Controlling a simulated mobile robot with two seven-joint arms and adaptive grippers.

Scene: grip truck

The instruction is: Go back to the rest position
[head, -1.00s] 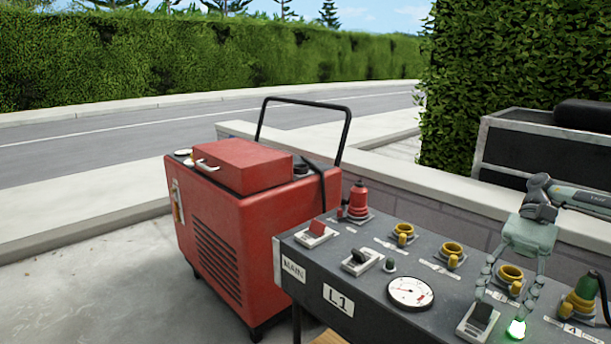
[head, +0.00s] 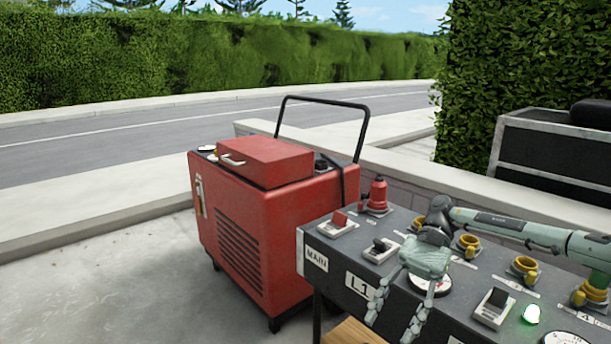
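My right gripper (head: 392,326) reaches in from the right over the grey control panel (head: 385,262). Its two fingers point down at the panel's front edge. They are apart with nothing between them. The gripper is in front of the dial gauge (head: 442,284) and hides part of it. A round green lamp (head: 530,314) glows to the right of the gripper, beside a black rocker switch (head: 494,307). My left gripper is not in view.
A red wheeled machine (head: 250,230) with a black handle stands left of the panel. The panel carries a red connector (head: 377,196), a red switch (head: 339,222) and several yellow sockets (head: 467,244). A low wall runs behind. The pavement at left is clear.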

